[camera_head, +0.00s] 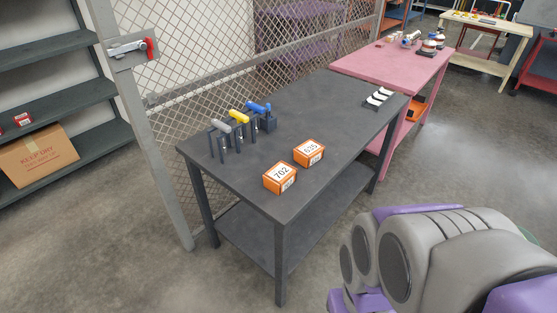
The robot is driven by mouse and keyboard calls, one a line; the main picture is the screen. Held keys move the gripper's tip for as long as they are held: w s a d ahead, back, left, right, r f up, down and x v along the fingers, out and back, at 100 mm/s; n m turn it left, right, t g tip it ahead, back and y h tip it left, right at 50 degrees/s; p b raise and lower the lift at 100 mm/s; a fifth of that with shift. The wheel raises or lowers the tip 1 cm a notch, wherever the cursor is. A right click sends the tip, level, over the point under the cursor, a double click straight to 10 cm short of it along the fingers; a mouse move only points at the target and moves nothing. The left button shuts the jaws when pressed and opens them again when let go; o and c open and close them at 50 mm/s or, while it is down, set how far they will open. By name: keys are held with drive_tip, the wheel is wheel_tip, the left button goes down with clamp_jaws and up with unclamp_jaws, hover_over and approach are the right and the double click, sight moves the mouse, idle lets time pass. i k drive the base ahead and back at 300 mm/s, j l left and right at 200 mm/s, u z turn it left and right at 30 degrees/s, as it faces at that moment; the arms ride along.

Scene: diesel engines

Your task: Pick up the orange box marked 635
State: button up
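The orange box marked 635 (308,153) sits on the dark grey table (235,174), with a white label on its top. A second orange box, marked 702 (280,177), sits in front and to the left of it, near the table's front edge. A small gap separates the two boxes. My arm, grey and purple, fills the lower right of the view, apart from the table. My gripper does not show in the view.
Tools with grey, yellow and blue handles (240,117) stand in a rack on the table's left. White pieces (377,96) lie at its far right. A mesh fence (210,60) runs behind. A pink table (390,66) adjoins at the back. Floor in front is clear.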

sight(306, 154)
drive_tip(key=i+l+u, duration=0.1)
drive_tip(key=i+l, duration=0.45)
drive_tip(key=l, duration=0.2)
drive_tip(key=i+l+u, duration=0.15)
drive_tip(key=i+l, duration=0.4)
drive_tip(key=l, duration=0.25)
drive_tip(key=i+l+u, duration=0.15)
drive_tip(key=l, duration=0.25)
drive_tip(key=i+l, duration=0.35)
drive_tip(key=l+u, duration=0.05)
drive_tip(key=l, duration=0.05)
